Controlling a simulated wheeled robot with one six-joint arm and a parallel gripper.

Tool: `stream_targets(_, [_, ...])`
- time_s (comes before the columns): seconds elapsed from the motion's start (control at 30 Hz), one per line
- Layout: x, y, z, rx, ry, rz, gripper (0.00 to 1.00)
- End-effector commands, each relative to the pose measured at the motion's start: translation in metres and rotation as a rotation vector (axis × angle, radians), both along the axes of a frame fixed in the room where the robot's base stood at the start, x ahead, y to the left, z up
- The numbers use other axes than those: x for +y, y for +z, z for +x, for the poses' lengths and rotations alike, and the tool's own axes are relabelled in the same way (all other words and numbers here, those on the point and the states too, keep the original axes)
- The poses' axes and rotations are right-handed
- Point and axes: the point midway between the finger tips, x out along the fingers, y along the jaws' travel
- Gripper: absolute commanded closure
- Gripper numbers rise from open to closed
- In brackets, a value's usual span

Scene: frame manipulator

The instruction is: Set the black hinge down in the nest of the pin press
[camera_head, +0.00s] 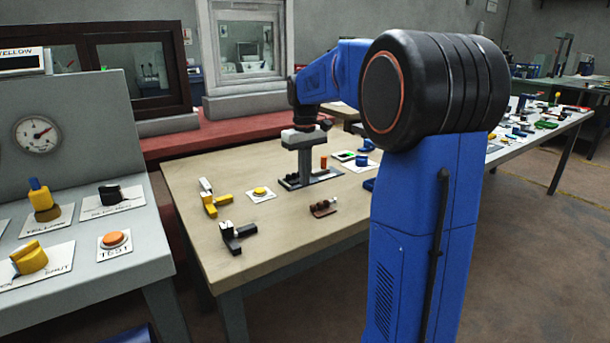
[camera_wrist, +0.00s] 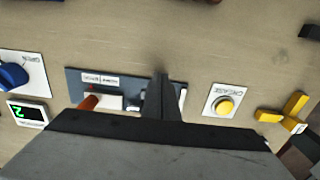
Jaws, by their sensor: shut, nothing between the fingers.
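The black hinge (camera_head: 238,238) lies opened out on the wooden table near its front left, with a pale grey piece at one end. Part of it shows at the right edge of the wrist view (camera_wrist: 311,32). The pin press (camera_head: 322,178) stands farther back, a dark base plate with a red-orange upright post. In the wrist view its plate (camera_wrist: 74,80) runs behind my fingers. My gripper (camera_head: 305,180) is shut and empty, pointing down over the press, well away from the black hinge. In the wrist view my fingertips (camera_wrist: 160,77) cover the plate's middle, so the nest is mostly hidden.
A yellow hinge (camera_head: 210,207) and a brown hinge (camera_head: 322,209) lie on the table. A yellow button (camera_wrist: 225,105) is beside the press. A blue knob (camera_wrist: 12,76) and a green display (camera_wrist: 28,112) are on its other side. The table's front middle is clear.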

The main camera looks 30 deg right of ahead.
Motion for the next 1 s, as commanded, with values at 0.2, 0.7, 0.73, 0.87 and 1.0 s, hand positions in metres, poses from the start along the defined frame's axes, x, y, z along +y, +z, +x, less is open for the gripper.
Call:
stream_targets(0.2, [0.0, 0.032, 0.001, -0.003, 0.0, -0.001, 1.0])
stream_targets(0.7, [0.0, 0.097, 0.0, -0.001, 0.0, 0.0, 1.0])
stream_targets(0.73, [0.0, 0.098, 0.0, -0.001, 0.0, -0.001, 1.0])
stream_targets(0.87, [0.0, 0.101, 0.0, -0.001, 0.0, 0.0, 1.0])
stream_targets(1.0, [0.0, 0.101, 0.0, -0.001, 0.0, 0.0, 1.0])
